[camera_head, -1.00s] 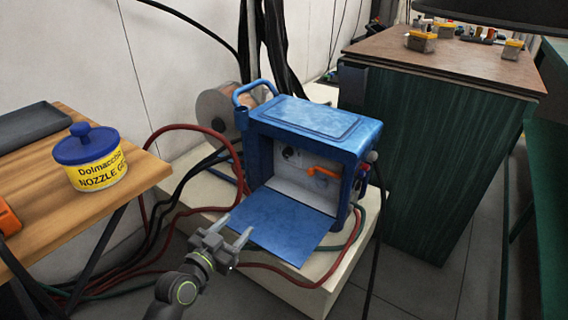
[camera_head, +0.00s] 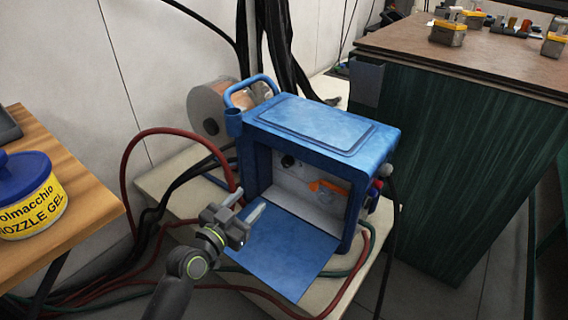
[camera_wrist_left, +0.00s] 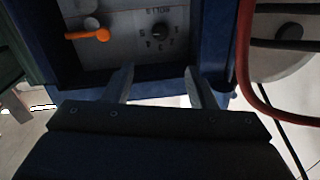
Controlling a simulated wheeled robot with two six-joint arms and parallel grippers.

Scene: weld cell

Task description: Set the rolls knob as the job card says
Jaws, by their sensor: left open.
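The blue wire feeder (camera_head: 320,130) stands on a pale plinth with its front flap (camera_head: 282,252) folded down. My left gripper (camera_head: 245,205) is open and empty, in front of the opening above the flap. My right gripper is not in view. No job card is legible.
A wooden table with a yellow and blue nozzle gel tub (camera_head: 32,200) is at the left. Red hoses (camera_head: 150,134) and dark cables loop beside the feeder. A green cabinet (camera_head: 450,170) stands at the right. A wire spool (camera_head: 208,108) is behind the feeder.

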